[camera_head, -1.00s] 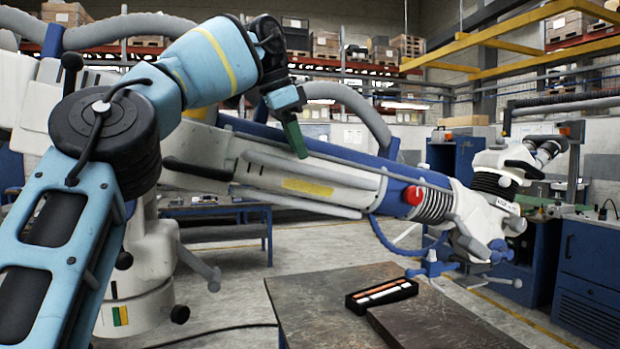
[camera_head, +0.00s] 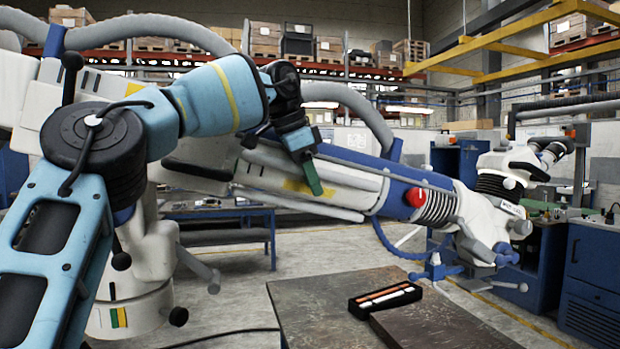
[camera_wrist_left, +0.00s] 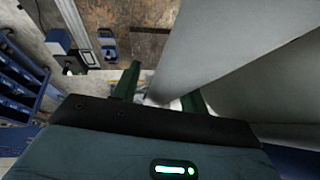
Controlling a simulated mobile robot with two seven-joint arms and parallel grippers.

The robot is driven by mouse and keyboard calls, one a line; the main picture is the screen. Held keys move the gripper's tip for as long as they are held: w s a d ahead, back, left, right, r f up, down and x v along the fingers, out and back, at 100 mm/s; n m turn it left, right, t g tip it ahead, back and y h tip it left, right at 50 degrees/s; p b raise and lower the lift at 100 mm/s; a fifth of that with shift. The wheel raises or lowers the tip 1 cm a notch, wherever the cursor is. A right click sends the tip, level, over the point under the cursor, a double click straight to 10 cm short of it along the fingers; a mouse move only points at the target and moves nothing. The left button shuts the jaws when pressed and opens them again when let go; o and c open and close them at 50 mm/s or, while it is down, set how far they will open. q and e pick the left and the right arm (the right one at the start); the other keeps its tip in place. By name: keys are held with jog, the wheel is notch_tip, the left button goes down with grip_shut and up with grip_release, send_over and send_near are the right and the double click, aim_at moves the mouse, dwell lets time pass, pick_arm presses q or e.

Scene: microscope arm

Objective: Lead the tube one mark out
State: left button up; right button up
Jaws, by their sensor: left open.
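The long pale tube of the microscope arm (camera_head: 345,190) slopes down to the right across the head view, with a blue sleeve and a red knob (camera_head: 415,196) toward its lower end. A ribbed collar (camera_head: 437,207) and the white microscope head (camera_head: 500,205) follow. My left gripper (camera_head: 312,178) has green fingers pointing down in front of the tube. In the left wrist view its fingers (camera_wrist_left: 161,92) are spread, with nothing clearly held between them. Large grey cylinders (camera_wrist_left: 230,60) fill the right of that view, close to the right finger. Contact cannot be told. No marks are readable. My right gripper is out of view.
A dark worktable (camera_head: 320,300) stands below the tube, carrying a black tray (camera_head: 385,298) with light and orange bars. Blue cabinets (camera_head: 592,265) stand at the right. A blue bench (camera_head: 225,215) stands behind; open floor lies around it.

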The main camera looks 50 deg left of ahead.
pick_arm(q)
jog(key=shift+c, duration=0.4)
grip_shut()
jog(key=shift+w+d+f, duration=0.3)
jog(key=shift+w+f, duration=0.05)
jog(key=shift+w, duration=0.25)
jog(key=w, duration=0.1)
jog(key=w+d, duration=0.1)
jog(key=w, duration=0.1)
jog(key=shift+w+d+f, duration=0.15)
jog(key=shift+d+f, duration=0.1)
jog(key=shift+d, duration=0.15)
jog(key=shift+w+d+f, duration=0.15)
jog(key=shift+w+d, duration=0.05)
jog(key=shift+w, duration=0.15)
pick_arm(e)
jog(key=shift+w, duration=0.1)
pick_arm(q)
jog(key=shift+o, duration=0.4)
grip_release()
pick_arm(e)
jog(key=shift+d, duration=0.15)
